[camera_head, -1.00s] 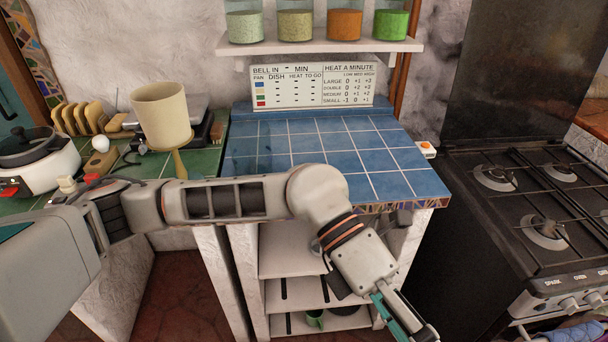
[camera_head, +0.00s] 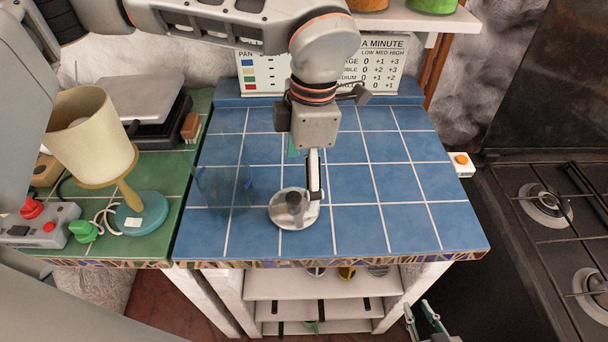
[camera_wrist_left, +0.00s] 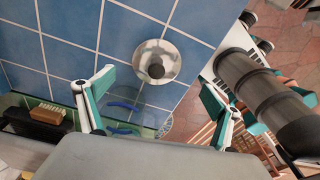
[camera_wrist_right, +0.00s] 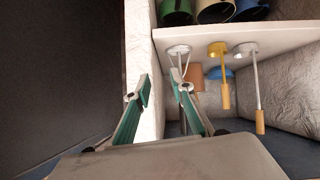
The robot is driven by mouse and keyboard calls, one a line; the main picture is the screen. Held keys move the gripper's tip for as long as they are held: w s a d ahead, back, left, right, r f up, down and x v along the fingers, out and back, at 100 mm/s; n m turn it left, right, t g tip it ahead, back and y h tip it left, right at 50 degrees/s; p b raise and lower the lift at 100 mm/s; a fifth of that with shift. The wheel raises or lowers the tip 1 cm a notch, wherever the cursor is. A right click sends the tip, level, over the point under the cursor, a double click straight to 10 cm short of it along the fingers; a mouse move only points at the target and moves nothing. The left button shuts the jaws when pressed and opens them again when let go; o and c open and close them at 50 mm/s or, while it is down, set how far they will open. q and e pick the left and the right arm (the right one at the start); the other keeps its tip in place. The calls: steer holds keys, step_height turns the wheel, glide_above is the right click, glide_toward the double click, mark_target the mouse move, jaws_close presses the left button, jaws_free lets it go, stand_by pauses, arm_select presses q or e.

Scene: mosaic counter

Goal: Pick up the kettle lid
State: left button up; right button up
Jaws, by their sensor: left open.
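The kettle lid (camera_head: 280,214) is a pale metallic disc with a dark round knob, lying on the blue tiled counter. It also shows in the left wrist view (camera_wrist_left: 171,71), near the middle top. My left gripper (camera_head: 304,172) points down over the counter, open, with one finger beside the knob and overlapping the lid in the picture. In the left wrist view its fingers (camera_wrist_left: 158,100) are spread wide with nothing between them. My right gripper (camera_head: 419,308) is low at the counter's front right, open and empty; it also shows in the right wrist view (camera_wrist_right: 160,82).
A clear glass vessel (camera_head: 224,188) stands left of the lid. A lamp (camera_head: 92,140) and a control box (camera_head: 38,228) are on the green counter. The stove (camera_head: 548,205) is at right. Utensils (camera_wrist_right: 220,75) hang near my right gripper. The counter's right side is clear.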

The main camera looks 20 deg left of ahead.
mark_target(294, 197)
arm_select(q)
steer(key=shift+w+a+r, duration=0.1)
steer(key=shift+w+a, duration=0.15)
steer(key=shift+w, duration=0.25)
steer(key=shift+w+a+f, duration=0.1)
steer(key=shift+f, duration=0.1)
steer(key=shift+s+a+f, duration=0.1)
steer(key=shift+s+f, duration=0.15)
steer(key=shift+f, duration=0.35)
steer(key=shift+s+a+f, duration=0.1)
steer(key=shift+s+f, duration=0.1)
steer(key=shift+f, duration=0.4)
steer(key=f, duration=0.2)
steer(key=f+p, duration=0.1)
steer(key=f, duration=0.1)
steer(key=shift+s+a+f, duration=0.1)
steer(key=shift+s+a, duration=0.05)
steer(key=shift+s, duration=0.15)
steer(key=shift+f, duration=0.25)
steer(key=c, duration=1.2)
arm_select(e)
steer(key=shift+r, duration=0.25)
